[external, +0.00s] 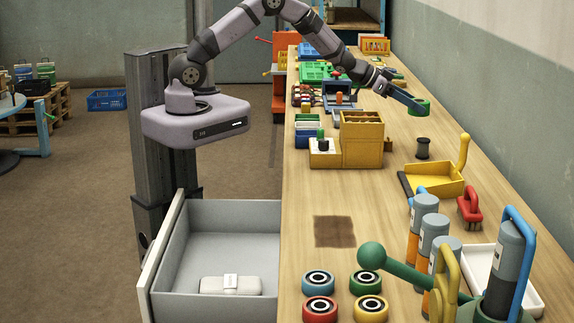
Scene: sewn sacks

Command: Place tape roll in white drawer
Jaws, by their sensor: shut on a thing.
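My gripper (413,102) is at the far right part of the bench, shut on a small green round thing (419,107) that looks like a tape roll. It is too small to tell whether the roll touches the bench top. The white drawer (236,215) is pulled open at the lower left, beside the bench and far from my gripper. A white packet with a label (231,285) lies in its front part, and the rest of its floor is bare.
Several coloured rings with dark centres (365,283) lie on the near bench. Grey-topped cylinders (422,210) and a green ball-ended handle (371,256) stand beside them. A yellow box (362,143), dark spool (422,148) and yellow dustpan (434,180) lie midway. Bench around the brown patch (334,231) is clear.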

